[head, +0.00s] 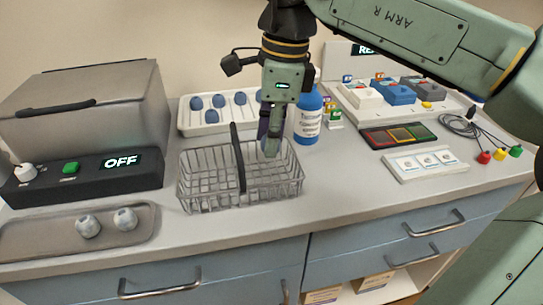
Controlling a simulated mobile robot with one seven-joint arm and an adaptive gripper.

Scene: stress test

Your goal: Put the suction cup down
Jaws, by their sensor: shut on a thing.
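My gripper (270,132) points down over the right part of a wire basket (197,183) on the counter. It is shut on a small grey-blue suction cup (271,147), which shows only partly between the fingers and the basket wires. I cannot tell whether the cup touches the basket floor.
A blue bottle (307,118) stands close right of my gripper. The basket's dark handle (237,157) rises just left. A grey machine (85,105) reading OFF stands left, with two pale round pieces on a metal tray (40,238) before it.

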